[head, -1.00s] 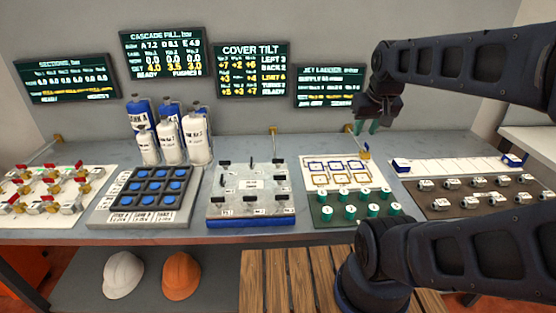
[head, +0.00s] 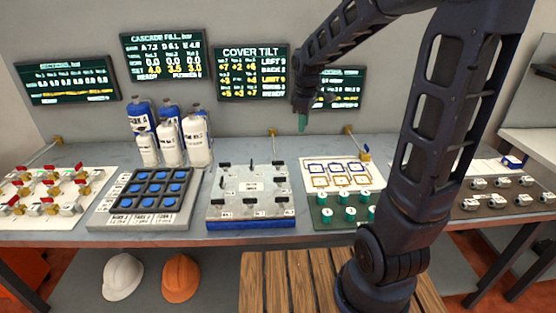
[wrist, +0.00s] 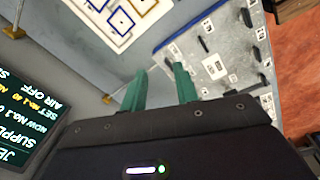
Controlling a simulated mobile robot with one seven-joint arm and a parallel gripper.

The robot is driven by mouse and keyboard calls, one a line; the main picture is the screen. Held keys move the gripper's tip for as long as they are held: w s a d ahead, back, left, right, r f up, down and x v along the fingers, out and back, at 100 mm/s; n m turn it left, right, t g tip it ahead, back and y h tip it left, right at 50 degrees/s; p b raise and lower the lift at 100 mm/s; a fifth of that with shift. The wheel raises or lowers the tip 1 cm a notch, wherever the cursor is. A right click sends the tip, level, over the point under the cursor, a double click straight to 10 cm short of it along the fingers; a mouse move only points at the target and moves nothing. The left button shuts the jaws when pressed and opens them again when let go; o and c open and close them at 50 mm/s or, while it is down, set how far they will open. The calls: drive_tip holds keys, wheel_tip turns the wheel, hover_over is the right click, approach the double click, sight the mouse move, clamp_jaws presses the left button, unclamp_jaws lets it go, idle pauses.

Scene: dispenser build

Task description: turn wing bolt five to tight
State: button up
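The grey cover plate (head: 249,184) sits on a blue-edged base in the middle of the bench, with black wing bolts around its rim and a white label in its centre. The number tags are too small to read, so I cannot tell which bolt is number five. The cover also shows at the upper right of the wrist view (wrist: 228,50). My gripper (head: 303,122) hangs above the bench, behind and right of the cover, apart from it. In the wrist view my gripper's green fingers (wrist: 161,85) are spread with nothing between them.
The COVER TILT screen (head: 252,73) hangs on the wall behind. White and blue bottles (head: 170,135) stand at the back left. A blue-button tray (head: 152,188) lies left of the cover, and a board with green knobs (head: 340,212) lies to its right.

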sight(278, 161)
drive_tip(key=w+a+f+n+g, duration=0.1)
drive_tip(key=w+a+f+n, duration=0.4)
drive_tip(key=a+f, duration=0.3)
drive_tip(key=f, duration=1)
drive_tip(key=shift+w+a+f, duration=0.2)
drive_tip(key=shift+f, duration=0.05)
clamp_jaws()
